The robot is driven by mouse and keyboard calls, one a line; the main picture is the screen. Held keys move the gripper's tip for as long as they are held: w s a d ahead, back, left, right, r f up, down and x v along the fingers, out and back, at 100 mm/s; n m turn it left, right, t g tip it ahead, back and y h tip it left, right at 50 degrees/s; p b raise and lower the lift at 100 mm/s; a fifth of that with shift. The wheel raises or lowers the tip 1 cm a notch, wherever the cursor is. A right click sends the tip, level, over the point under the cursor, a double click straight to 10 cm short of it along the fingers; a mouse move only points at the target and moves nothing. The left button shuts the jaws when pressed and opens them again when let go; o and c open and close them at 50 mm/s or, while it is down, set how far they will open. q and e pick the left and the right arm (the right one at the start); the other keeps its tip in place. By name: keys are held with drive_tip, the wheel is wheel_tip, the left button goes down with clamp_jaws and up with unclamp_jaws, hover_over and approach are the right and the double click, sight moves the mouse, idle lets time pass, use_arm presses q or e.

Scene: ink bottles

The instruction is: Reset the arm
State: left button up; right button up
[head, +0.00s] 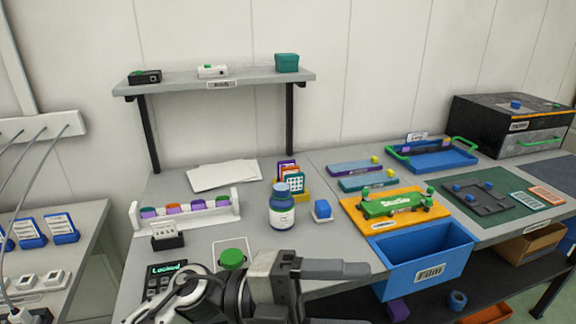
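My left gripper (338,294) is at the bottom centre, close to the camera. Its fingers point right and stand apart, with nothing visible between them. The lower finger is partly cut off by the frame's edge. My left arm comes in from the lower left. My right gripper is not in view. A blue bottle with a white label (282,212) stands upright on the table beyond the gripper. A white rack (190,222) with several purple, orange and green-capped pots stands to the left. A round green cap (232,258) shows just behind my arm; what is under it is hidden.
A blue bin labelled Film (425,262) hangs at the table front, right of the gripper. A green device (395,203) lies on an orange mat (358,222). A keypad reading Locked (165,270) is beside my arm. A shelf (215,82) stands at the back.

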use_arm(q)
drive_tip(key=w+a+f+n+t, duration=0.2)
drive_tip(key=w+a+n+t, duration=0.35)
drive_tip(key=n+t, duration=0.95)
drive_tip(key=w+a+f+n+t+y, duration=0.3)
drive_tip(key=a+f+n+t+y, duration=0.35)
drive_tip(key=f+n+y, duration=0.35)
drive_tip(key=s+a+f+n+g+y, duration=0.3)
drive_tip(key=s+f, duration=0.3)
drive_tip(key=f, duration=0.3)
drive_tip(key=s+a+f+n+g+y, duration=0.3)
drive_tip(key=s+a+f+n+g, duration=0.1)
drive_tip(key=f, duration=0.5)
drive_tip(key=shift+s+a+f+n+y, duration=0.3)
drive_tip(key=shift+s+a+n, duration=0.5)
drive_tip(key=shift+s+a, duration=0.3)
